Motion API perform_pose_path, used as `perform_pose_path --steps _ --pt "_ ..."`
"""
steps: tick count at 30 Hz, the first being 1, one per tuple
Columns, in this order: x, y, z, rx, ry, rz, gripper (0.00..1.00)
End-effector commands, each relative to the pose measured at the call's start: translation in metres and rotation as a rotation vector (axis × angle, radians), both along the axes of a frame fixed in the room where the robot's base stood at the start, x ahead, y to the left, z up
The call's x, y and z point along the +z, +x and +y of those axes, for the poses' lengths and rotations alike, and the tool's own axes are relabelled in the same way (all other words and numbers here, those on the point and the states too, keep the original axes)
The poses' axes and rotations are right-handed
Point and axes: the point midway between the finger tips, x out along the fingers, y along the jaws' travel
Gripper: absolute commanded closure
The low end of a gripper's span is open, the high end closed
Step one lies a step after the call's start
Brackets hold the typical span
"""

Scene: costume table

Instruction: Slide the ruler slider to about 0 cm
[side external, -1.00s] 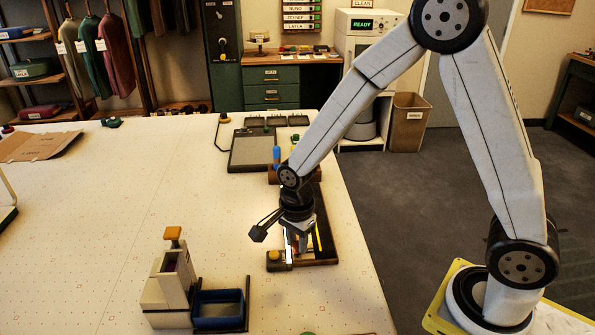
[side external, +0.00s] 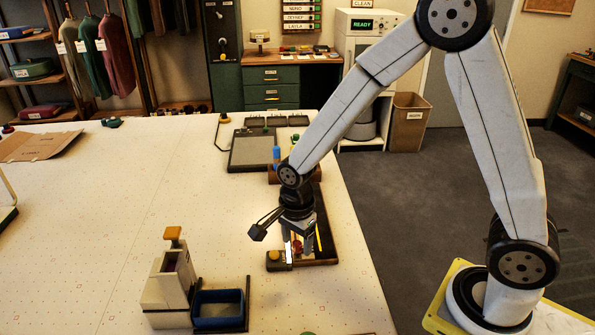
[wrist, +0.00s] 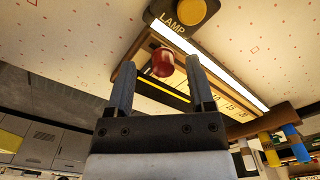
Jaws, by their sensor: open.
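The ruler (wrist: 232,97), a dark wooden board with a pale numbered scale and a yellow strip, lies near the right table edge under my gripper (side external: 306,244). Its slider has a round red knob (wrist: 162,62), also visible beneath my gripper in the side view (side external: 297,246). In the wrist view my gripper (wrist: 160,65) is open, with one finger on each side of the knob as seen from there. I cannot tell whether the fingers are low enough to straddle it. The slider's exact reading is not legible.
A yellow lamp button (side external: 274,255) sits at the ruler's near end. A beige device with an orange top (side external: 173,234) and a blue tray (side external: 219,310) stand at the near left. The table's left is largely clear.

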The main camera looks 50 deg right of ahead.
Motion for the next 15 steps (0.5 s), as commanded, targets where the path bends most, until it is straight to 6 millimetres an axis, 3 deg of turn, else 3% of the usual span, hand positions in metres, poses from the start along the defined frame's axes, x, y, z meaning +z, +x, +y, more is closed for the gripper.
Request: perform_pose_path --steps 15 --pt "0.056 0.0 0.001 0.0 0.001 -0.003 0.31"
